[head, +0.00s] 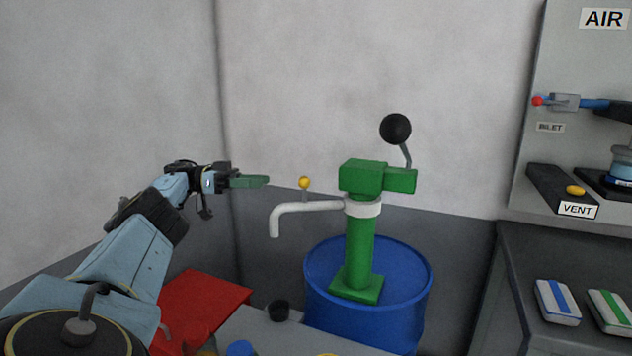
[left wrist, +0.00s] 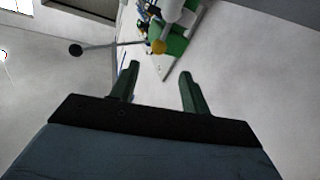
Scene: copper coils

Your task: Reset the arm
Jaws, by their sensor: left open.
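My left arm comes in from the left in the head view. Its gripper (head: 250,181) is raised in front of the wall, left of the green hand pump (head: 359,235). In the left wrist view the two green fingers of the left gripper (left wrist: 158,85) stand apart with nothing between them. The pump's yellow knob (left wrist: 158,46) shows beyond the fingertips there; it also shows in the head view on the pale spout (head: 318,205). The gripper appears apart from the pump. My right gripper is not in either view.
The pump stands on a blue drum (head: 318,290). Its lever has a black ball (head: 395,129). A red surface (head: 205,305) and a dark cup (head: 279,310) lie below my left arm. A panel with an AIR label (head: 603,18) and a dark bench (head: 515,250) stand right.

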